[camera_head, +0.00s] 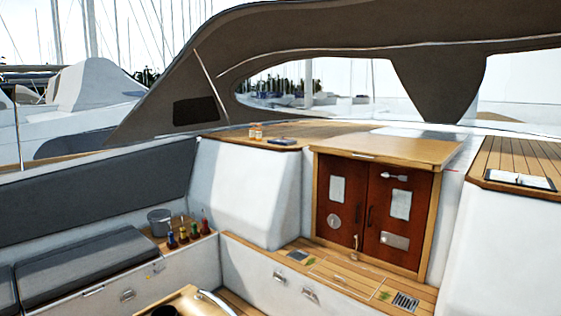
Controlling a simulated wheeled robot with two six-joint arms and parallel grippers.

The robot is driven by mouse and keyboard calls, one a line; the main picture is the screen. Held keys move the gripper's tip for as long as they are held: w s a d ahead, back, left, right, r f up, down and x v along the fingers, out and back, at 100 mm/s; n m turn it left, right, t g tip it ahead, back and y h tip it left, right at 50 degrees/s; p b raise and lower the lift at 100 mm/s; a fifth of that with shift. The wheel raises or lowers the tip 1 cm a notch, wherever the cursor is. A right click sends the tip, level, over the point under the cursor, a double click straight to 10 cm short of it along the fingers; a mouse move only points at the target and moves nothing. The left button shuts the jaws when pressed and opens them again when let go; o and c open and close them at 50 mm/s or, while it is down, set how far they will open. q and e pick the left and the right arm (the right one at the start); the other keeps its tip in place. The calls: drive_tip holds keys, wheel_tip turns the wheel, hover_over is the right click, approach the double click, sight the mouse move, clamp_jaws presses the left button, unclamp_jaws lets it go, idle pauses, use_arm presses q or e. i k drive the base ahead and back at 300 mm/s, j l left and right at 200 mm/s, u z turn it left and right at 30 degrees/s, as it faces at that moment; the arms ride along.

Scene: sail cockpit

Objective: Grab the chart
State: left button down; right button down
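A flat white sheet with a dark edge (520,180), which looks like the chart, lies on the wooden ledge at the right. A thin dark item seems to rest on it; its print is too small to read. Neither of my grippers is in view.
Wooden cabin doors (368,212) stand shut in the middle, below a wooden hatch top (395,149). Several bottles (184,233) and a grey pot (159,222) stand at the left corner. A small dark item (282,141) lies on the left ledge. Grey cushions (85,262) line the left bench.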

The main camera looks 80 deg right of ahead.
sight(539, 182)
drive_tip(key=z, duration=4.1)
drive_tip(key=i+j+z, duration=0.15)
drive_tip(key=i, duration=0.4)
drive_tip(key=i+j+z, duration=0.1)
drive_tip(key=i, duration=0.45)
drive_tip(key=i+j+z, duration=0.15)
drive_tip(key=i+j, duration=0.2)
drive_tip(key=i, duration=0.15)
drive_tip(key=i+j+z, duration=0.15)
drive_tip(key=i+j, duration=0.15)
drive_tip(key=i, duration=0.25)
